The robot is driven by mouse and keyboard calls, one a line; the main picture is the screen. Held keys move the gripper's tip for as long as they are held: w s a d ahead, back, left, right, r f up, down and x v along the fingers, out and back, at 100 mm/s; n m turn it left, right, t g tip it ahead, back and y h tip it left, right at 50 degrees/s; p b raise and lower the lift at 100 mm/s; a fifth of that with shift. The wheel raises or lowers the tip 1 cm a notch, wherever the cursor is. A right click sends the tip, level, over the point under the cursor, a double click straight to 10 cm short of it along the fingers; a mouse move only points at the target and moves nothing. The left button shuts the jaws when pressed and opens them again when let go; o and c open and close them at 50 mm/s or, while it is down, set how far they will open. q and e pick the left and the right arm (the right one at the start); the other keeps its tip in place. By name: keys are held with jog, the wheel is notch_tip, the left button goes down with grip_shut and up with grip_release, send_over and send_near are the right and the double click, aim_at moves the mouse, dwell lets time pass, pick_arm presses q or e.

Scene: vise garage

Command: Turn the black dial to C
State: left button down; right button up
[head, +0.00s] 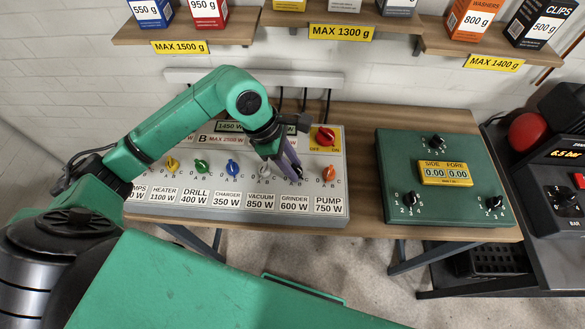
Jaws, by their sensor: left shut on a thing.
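The black dial (299,173) sits on the grey power panel (336,200), above the "GRINDER 600 W" label. Small letters are around the dials, but I cannot read which one the black dial points at. My left gripper (292,168) reaches down from above with its purple fingers shut on the black dial and hides most of it. My right gripper is not in view.
On the same panel are yellow (173,163), green (201,166), blue (233,167), white (265,171) and orange (329,173) dials, and a red switch (326,136). A green box (397,165) with black knobs stands to the right. Shelves with boxes hang above.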

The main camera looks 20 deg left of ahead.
pick_arm(q)
jog(key=shift+s+n+t+b, duration=0.1)
jog(key=shift+n+t+b, duration=0.3)
jog(key=shift+n+b, duration=0.65)
jog(key=shift+n+y, duration=0.3)
jog(key=shift+n, duration=0.05)
jog(key=c, duration=0.5)
grip_release()
jog(key=shift+c, duration=0.2)
jog(key=b+v, duration=0.1)
jog(key=v, duration=1.3)
jog(key=shift+a+r+b, duration=0.2)
jog(key=shift+r+b, duration=0.05)
jog(key=shift+b, duration=0.05)
